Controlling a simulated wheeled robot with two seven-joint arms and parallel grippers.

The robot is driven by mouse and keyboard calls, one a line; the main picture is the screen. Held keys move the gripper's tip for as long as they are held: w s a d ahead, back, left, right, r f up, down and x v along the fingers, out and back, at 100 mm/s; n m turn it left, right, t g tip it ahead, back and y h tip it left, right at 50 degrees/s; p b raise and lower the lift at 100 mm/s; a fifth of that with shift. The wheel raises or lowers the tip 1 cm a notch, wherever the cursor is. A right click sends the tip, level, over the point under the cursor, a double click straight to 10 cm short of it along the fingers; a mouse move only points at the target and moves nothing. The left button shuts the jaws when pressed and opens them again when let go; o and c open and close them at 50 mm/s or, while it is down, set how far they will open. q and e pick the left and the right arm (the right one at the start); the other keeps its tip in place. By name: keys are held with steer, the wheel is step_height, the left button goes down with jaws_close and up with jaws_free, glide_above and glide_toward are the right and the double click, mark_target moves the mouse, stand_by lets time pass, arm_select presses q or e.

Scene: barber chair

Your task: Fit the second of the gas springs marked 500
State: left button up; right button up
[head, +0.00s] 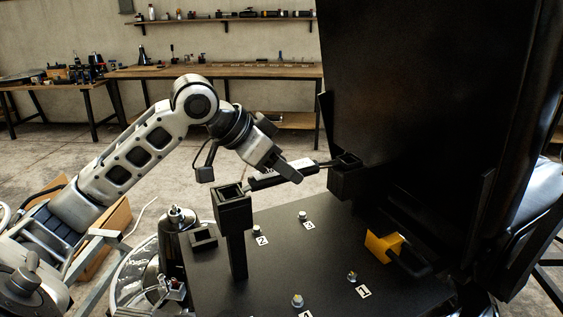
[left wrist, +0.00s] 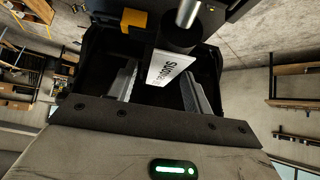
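A gas spring (head: 283,177) with a black body, white label and silver rod lies nearly level between a black post bracket (head: 234,207) and a black bracket on the chair back (head: 345,165). Its rod end is at the chair-back bracket; I cannot tell whether either end is seated. My left gripper (head: 286,168) is at the spring's body. In the left wrist view the gripper's fingers (left wrist: 160,88) stand apart on both sides of the spring (left wrist: 173,70), with a gap visible on the left. The label's upside-down print seems to read 500. My right gripper is out of view.
The black base plate (head: 270,282) carries small fittings beside number tags, including 1 (head: 364,292), 2 (head: 262,240) and 3 (head: 309,226). A yellow block (head: 383,246) is at its right. The large black chair back (head: 425,110) blocks the right side. Workbenches (head: 220,72) stand far behind.

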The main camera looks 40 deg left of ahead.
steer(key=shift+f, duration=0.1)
arm_select(q)
steer(key=shift+s, duration=0.1)
steer(key=b+v, duration=0.3)
steer(key=v, duration=1.3)
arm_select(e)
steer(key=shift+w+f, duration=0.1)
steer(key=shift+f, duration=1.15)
